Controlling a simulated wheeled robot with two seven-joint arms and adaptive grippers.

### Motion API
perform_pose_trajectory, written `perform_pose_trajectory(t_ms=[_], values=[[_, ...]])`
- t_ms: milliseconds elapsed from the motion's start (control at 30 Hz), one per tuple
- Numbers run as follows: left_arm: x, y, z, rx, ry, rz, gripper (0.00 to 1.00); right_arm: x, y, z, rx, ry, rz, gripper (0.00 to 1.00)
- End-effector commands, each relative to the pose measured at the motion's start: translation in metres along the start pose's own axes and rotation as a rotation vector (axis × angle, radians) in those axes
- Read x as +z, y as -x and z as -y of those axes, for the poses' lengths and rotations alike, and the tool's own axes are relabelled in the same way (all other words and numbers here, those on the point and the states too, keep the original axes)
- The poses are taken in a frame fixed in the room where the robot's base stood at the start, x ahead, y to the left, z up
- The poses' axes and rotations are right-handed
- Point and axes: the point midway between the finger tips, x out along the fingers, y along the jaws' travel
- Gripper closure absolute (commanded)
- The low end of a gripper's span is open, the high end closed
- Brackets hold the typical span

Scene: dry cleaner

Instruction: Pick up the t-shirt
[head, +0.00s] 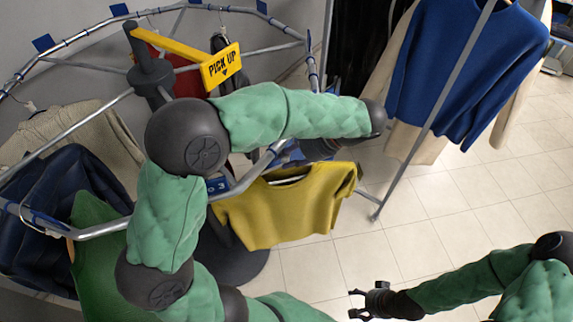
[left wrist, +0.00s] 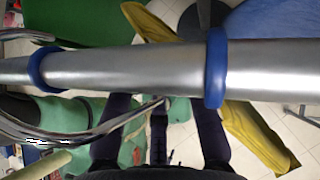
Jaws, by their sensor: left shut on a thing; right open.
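The yellow t-shirt (head: 285,212) hangs on a hanger by the lower right side of the round rail; in the left wrist view its yellow cloth (left wrist: 255,137) shows beyond the silver bar. My left gripper (head: 322,150) is above the t-shirt's right shoulder, partly hidden by my own wrist. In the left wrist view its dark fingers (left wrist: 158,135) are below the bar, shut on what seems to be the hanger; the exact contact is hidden. I cannot tell whether the hanger still touches the rail. My right gripper (head: 365,302) is open and empty over the floor.
The round silver rail (head: 75,67) has blue markers and a yellow "PICK UP" sign (head: 221,66). Beige (head: 75,140), navy (head: 50,205) and green (head: 98,255) garments hang at left. A blue sweater (head: 465,70) hangs at right behind a slanted pole (head: 435,110).

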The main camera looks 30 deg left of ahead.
Motion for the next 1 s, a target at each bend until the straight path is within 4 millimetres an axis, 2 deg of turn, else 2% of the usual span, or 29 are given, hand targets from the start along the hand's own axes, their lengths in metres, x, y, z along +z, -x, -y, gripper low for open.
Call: perform_pose_trajectory(t_ms=[33,600,800,1000], values=[[-0.001,0.006,0.001,-0.003,0.0,-0.001,1.0,0.0,-0.002,-0.001,0.0,0.0,0.0,0.29],[-0.097,0.101,0.001,-0.003,-0.001,0.001,1.0,-0.001,-0.017,-0.006,0.0,0.0,0.0,0.29],[-0.116,0.12,0.001,-0.003,0.0,0.001,1.0,-0.001,-0.018,-0.006,0.0,0.0,0.0,0.29],[-0.124,0.129,0.001,-0.001,0.002,0.0,1.0,-0.001,-0.019,-0.007,0.0,0.0,0.0,0.29]])
